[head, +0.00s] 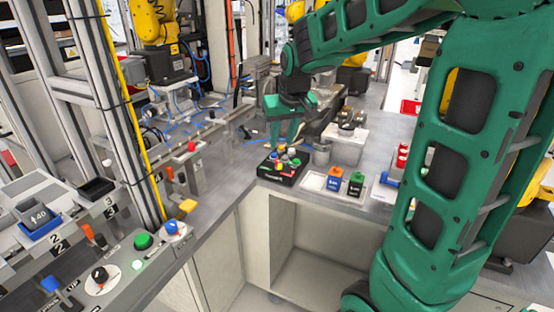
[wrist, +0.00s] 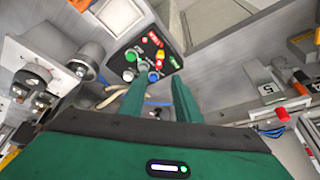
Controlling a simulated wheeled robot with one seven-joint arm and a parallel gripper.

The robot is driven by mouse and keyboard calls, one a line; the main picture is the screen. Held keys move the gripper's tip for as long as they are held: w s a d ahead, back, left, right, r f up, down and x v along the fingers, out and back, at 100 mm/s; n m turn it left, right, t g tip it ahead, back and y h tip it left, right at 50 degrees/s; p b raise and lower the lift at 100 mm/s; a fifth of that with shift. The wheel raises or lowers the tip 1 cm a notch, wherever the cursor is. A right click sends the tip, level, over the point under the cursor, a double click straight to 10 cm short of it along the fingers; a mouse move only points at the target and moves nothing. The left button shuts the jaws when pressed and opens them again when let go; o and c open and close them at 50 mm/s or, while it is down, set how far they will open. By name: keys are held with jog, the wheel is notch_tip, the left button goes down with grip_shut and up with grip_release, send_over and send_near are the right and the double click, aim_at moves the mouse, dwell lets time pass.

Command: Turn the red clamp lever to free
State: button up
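A red-tipped part (head: 192,146), which looks like the red clamp lever, stands on a grey bracket at the edge of the left worktop. It also shows at the right of the wrist view, as a red end (wrist: 282,115) on a metal block. Whether it is clamped or free I cannot tell. My gripper (head: 289,135) is to the right of it in the head view, above the worktop behind the black button box. In the wrist view its two green fingers (wrist: 158,95) are apart with nothing visible between them, well away from the red part.
A black button box (head: 282,167) stands near the corner; a metal cup (head: 322,153) is beside it. A control panel (head: 125,262) is at front left. Blue hoses cross the back worktop.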

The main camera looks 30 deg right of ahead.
aim_at(278, 161)
jog(key=x, duration=0.9)
jog(key=shift+d+f, duration=0.1)
jog(key=shift+f, duration=0.3)
grip_shut()
